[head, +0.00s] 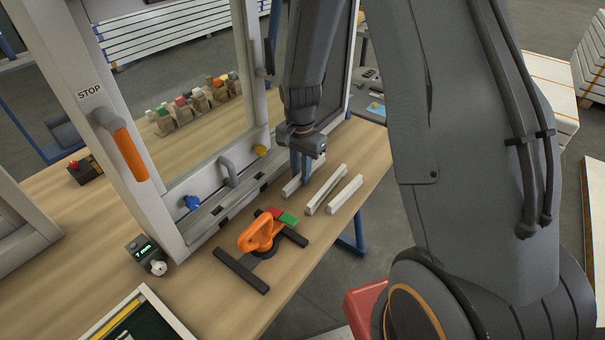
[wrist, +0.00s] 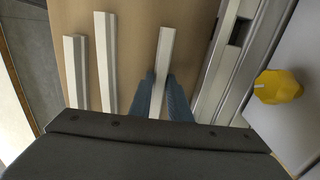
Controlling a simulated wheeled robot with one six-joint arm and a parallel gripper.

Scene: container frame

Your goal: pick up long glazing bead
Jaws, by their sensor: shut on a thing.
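Three pale glazing beads lie side by side near the window frame. My gripper (head: 301,176) points down at the bead nearest the frame (head: 289,188). In the wrist view, its blue fingers (wrist: 161,88) are shut on both sides of this held bead (wrist: 166,48). The middle bead (head: 326,190) and the outer bead (head: 346,194) lie apart from the fingers; they also show in the wrist view, the middle bead (wrist: 104,55) and the outer bead (wrist: 76,75). The near end of the held bead is hidden by my gripper. I cannot tell whether it is clear of the bench.
The wooden bench (head: 200,290) carries the window frame (head: 213,205) close beside the held bead. An orange suction lifter (head: 259,236) with dark bars, red and green blocks (head: 288,219) and a gauge (head: 146,254) stand nearer. A yellow knob (wrist: 277,87) sits on the frame.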

